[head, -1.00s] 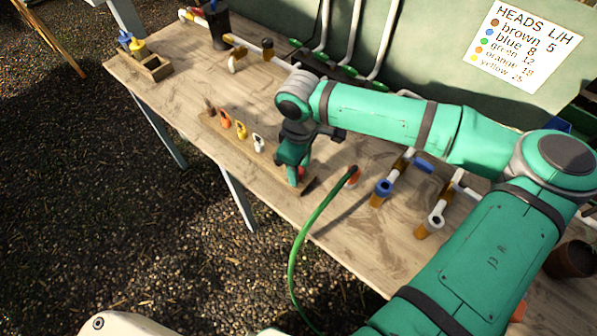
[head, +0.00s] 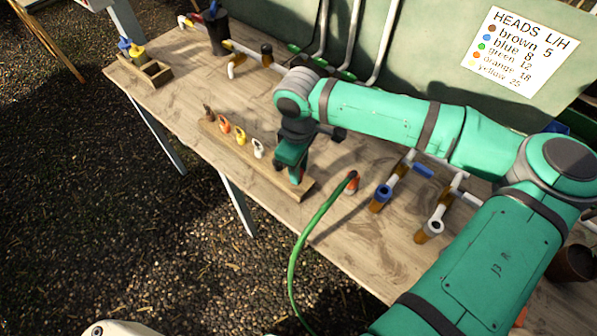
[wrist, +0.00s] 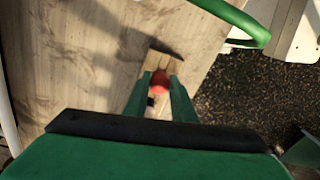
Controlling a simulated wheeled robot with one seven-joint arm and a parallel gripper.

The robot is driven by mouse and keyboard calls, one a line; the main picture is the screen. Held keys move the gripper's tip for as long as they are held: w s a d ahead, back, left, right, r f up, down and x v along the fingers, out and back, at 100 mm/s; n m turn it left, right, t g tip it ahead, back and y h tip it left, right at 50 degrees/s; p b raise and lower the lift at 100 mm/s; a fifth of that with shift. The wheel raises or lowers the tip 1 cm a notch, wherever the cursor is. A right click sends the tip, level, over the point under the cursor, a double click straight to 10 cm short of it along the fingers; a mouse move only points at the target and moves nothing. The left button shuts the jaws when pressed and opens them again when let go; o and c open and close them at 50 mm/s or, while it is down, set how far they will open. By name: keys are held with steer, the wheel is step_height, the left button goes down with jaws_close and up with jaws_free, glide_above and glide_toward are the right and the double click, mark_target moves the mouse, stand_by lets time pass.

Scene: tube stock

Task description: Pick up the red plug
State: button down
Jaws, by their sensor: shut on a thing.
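The red plug (wrist: 160,82) is a rounded red head between my finger tips in the wrist view. In the head view my gripper (head: 298,176) points down over the near right end of a wooden strip (head: 305,192), and only a small bit of red shows there. My gripper also shows in the wrist view (wrist: 161,86), shut on the red plug. The plug's lower part is hidden, so I cannot tell whether it touches the strip. Further along the strip stand a white plug (head: 258,148), a yellow plug (head: 240,136), an orange plug (head: 224,124) and a brown plug (head: 207,112).
A green hose (head: 313,222) with an orange-red end (head: 352,182) lies just right of the strip. Pipe fittings with a blue collar (head: 382,193) and a white collar (head: 436,225) stand further right. A small wooden box (head: 155,72) is at the far left. The table front is clear.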

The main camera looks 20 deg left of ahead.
steer(key=s+d+r, duration=0.1)
steer(key=s+r, duration=1)
steer(key=s, duration=0.3)
steer(key=shift+d, duration=0.2)
steer(key=shift+r, duration=2.5)
